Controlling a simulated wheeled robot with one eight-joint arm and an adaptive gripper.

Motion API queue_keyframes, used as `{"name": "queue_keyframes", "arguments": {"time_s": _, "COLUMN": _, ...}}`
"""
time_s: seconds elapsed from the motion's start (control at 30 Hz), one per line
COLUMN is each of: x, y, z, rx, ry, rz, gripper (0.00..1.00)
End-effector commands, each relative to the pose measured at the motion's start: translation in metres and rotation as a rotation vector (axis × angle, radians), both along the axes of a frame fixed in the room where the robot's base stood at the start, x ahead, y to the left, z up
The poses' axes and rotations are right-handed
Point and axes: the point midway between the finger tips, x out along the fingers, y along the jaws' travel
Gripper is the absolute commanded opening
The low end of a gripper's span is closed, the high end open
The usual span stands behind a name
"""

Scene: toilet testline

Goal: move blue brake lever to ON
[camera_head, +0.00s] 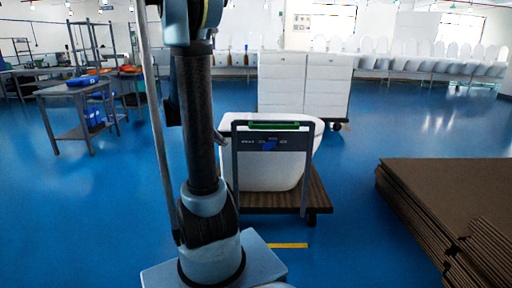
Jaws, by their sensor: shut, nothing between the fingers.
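The blue brake lever (269,145) is a small blue piece at the middle of the dark panel on a cart's upright handle frame. White markings show on the panel to either side of it, too small to read. I cannot tell which position the lever is in. The cart (266,201) has a flat brown deck and carries a white toilet piece (265,172). A green bar (273,125) runs along the top of the handle. My arm rises just left of the cart and leaves the frame at the top. My gripper is out of view.
Stacked brown cardboard sheets (446,197) lie at the right. Another cart with white boxes (305,84) stands behind. A grey table (75,93) with bins is at the left. Blue floor is clear between the cart and the cardboard.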

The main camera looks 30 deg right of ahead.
Motion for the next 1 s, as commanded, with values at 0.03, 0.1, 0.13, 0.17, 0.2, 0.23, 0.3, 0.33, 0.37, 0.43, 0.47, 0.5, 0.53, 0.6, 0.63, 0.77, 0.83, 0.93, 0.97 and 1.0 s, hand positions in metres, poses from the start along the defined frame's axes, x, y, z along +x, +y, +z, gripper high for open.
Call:
{"name": "queue_keyframes", "arguments": {"time_s": 0.03, "x": 0.011, "y": -0.009, "z": -0.001, "rx": -0.029, "ry": 0.008, "rz": -0.010, "gripper": 0.00}}
{"name": "queue_keyframes", "arguments": {"time_s": 0.1, "x": 0.023, "y": -0.020, "z": -0.002, "rx": -0.072, "ry": 0.019, "rz": -0.025, "gripper": 0.00}}
{"name": "queue_keyframes", "arguments": {"time_s": 0.13, "x": 0.028, "y": -0.025, "z": -0.003, "rx": -0.090, "ry": 0.024, "rz": -0.030, "gripper": 0.00}}
{"name": "queue_keyframes", "arguments": {"time_s": 0.17, "x": 0.033, "y": -0.030, "z": -0.003, "rx": -0.110, "ry": 0.029, "rz": -0.037, "gripper": 0.00}}
{"name": "queue_keyframes", "arguments": {"time_s": 0.2, "x": 0.039, "y": -0.036, "z": -0.005, "rx": -0.133, "ry": 0.035, "rz": -0.044, "gripper": 0.00}}
{"name": "queue_keyframes", "arguments": {"time_s": 0.23, "x": 0.044, "y": -0.041, "z": -0.006, "rx": -0.152, "ry": 0.040, "rz": -0.051, "gripper": 0.00}}
{"name": "queue_keyframes", "arguments": {"time_s": 0.3, "x": 0.055, "y": -0.051, "z": -0.009, "rx": -0.194, "ry": 0.052, "rz": -0.066, "gripper": 0.00}}
{"name": "queue_keyframes", "arguments": {"time_s": 0.33, "x": 0.059, "y": -0.056, "z": -0.010, "rx": -0.212, "ry": 0.056, "rz": -0.072, "gripper": 0.00}}
{"name": "queue_keyframes", "arguments": {"time_s": 0.37, "x": 0.064, "y": -0.060, "z": -0.012, "rx": -0.231, "ry": 0.061, "rz": -0.077, "gripper": 0.00}}
{"name": "queue_keyframes", "arguments": {"time_s": 0.43, "x": 0.074, "y": -0.070, "z": -0.016, "rx": -0.274, "ry": 0.072, "rz": -0.092, "gripper": 0.00}}
{"name": "queue_keyframes", "arguments": {"time_s": 0.47, "x": 0.077, "y": -0.074, "z": -0.018, "rx": -0.292, "ry": 0.076, "rz": -0.099, "gripper": 0.00}}
{"name": "queue_keyframes", "arguments": {"time_s": 0.5, "x": 0.082, "y": -0.080, "z": -0.021, "rx": -0.316, "ry": 0.082, "rz": -0.108, "gripper": 0.00}}
{"name": "queue_keyframes", "arguments": {"time_s": 0.53, "x": 0.087, "y": -0.084, "z": -0.023, "rx": -0.335, "ry": 0.087, "rz": -0.115, "gripper": 0.00}}
{"name": "queue_keyframes", "arguments": {"time_s": 0.6, "x": 0.095, "y": -0.093, "z": -0.029, "rx": -0.377, "ry": 0.098, "rz": -0.130, "gripper": 0.00}}
{"name": "queue_keyframes", "arguments": {"time_s": 0.63, "x": 0.098, "y": -0.097, "z": -0.031, "rx": -0.396, "ry": 0.102, "rz": -0.137, "gripper": 0.00}}
{"name": "queue_keyframes", "arguments": {"time_s": 0.77, "x": 0.112, "y": -0.111, "z": -0.045, "rx": -0.475, "ry": 0.122, "rz": -0.166, "gripper": 0.00}}
{"name": "queue_keyframes", "arguments": {"time_s": 0.83, "x": 0.118, "y": -0.119, "z": -0.053, "rx": -0.518, "ry": 0.132, "rz": -0.181, "gripper": 0.00}}
{"name": "queue_keyframes", "arguments": {"time_s": 0.93, "x": 0.126, "y": -0.129, "z": -0.066, "rx": -0.579, "ry": 0.147, "rz": -0.205, "gripper": 0.00}}
{"name": "queue_keyframes", "arguments": {"time_s": 0.97, "x": 0.128, "y": -0.132, "z": -0.069, "rx": -0.596, "ry": 0.151, "rz": -0.212, "gripper": 0.00}}
{"name": "queue_keyframes", "arguments": {"time_s": 1.0, "x": 0.130, "y": -0.135, "z": -0.075, "rx": -0.619, "ry": 0.157, "rz": -0.220, "gripper": 0.00}}
